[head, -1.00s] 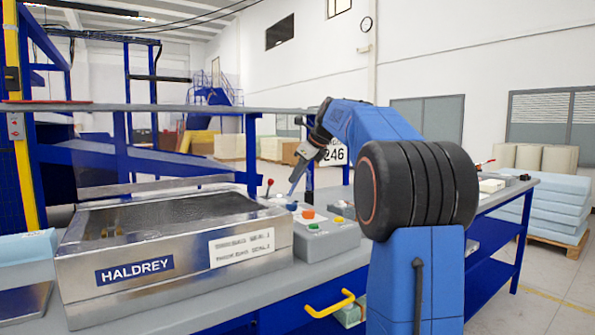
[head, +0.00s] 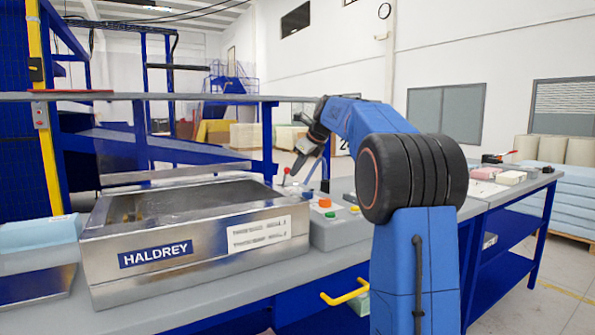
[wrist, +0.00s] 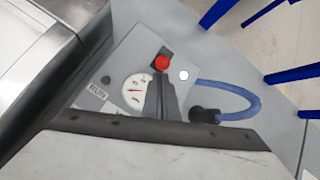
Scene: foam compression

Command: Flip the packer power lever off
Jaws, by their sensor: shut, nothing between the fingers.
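The packer power lever has a red ball knob (head: 286,171) and stands up at the back of the control box, right of the steel HALDREY packer (head: 190,250). In the wrist view the red knob (wrist: 162,62) lies just beyond my shut fingertips. My gripper (head: 295,171) is shut and empty, pointing down close beside the lever in the head view. Its dark fingers (wrist: 161,82) show in the wrist view. I cannot tell whether they touch the lever; its stem is largely hidden behind them.
The grey control box (head: 340,236) carries orange, green and yellow buttons. A round gauge (wrist: 136,88) and a white button (wrist: 184,75) flank my fingers. A blue hose (wrist: 250,98) curves at the right. A grey shelf (head: 150,96) runs behind the packer.

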